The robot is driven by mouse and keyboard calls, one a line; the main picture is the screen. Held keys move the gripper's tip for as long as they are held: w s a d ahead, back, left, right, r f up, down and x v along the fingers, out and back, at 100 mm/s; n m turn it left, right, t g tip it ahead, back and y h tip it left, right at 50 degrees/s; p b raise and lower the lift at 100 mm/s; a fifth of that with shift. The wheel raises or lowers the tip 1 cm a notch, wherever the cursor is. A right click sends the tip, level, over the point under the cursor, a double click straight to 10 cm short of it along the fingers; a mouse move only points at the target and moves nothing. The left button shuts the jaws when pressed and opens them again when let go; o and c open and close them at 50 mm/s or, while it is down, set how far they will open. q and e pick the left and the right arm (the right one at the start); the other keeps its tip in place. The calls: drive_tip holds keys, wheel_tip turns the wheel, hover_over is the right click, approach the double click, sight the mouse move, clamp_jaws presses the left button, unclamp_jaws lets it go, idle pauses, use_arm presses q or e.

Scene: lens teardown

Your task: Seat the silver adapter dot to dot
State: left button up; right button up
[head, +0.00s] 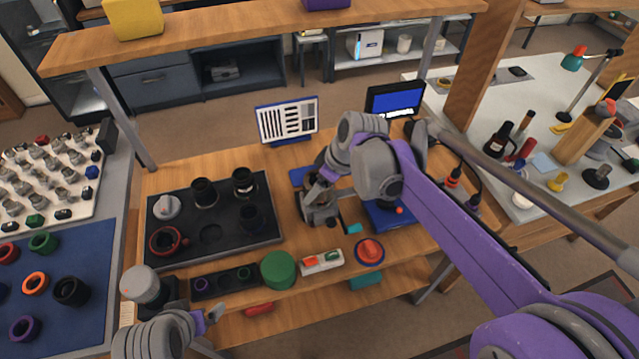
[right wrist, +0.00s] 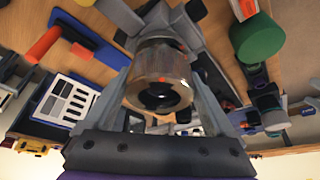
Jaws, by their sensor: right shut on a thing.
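My right gripper (head: 320,204) is shut on a silver ring, the silver adapter (right wrist: 158,68), whose dark bore faces the right wrist camera. The fingers grip it from both sides. Small reddish marks show on its rim and behind it; I cannot tell whether two dots line up. A grey block-like fixture (right wrist: 155,17) lies just beyond the ring. Whether the ring touches what is behind it is hidden. In the head view the gripper and arm cover most of this spot. My left gripper (head: 213,314) is low at the front left, its fingers partly hidden.
A dark tray (head: 212,262) with black lens parts, a red ring and a silver piece lies on the left of the bench.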

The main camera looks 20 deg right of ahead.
drive_tip(key=shift+f+b, duration=0.4)
drive_tip(key=shift+f, duration=0.45)
idle(1.2)
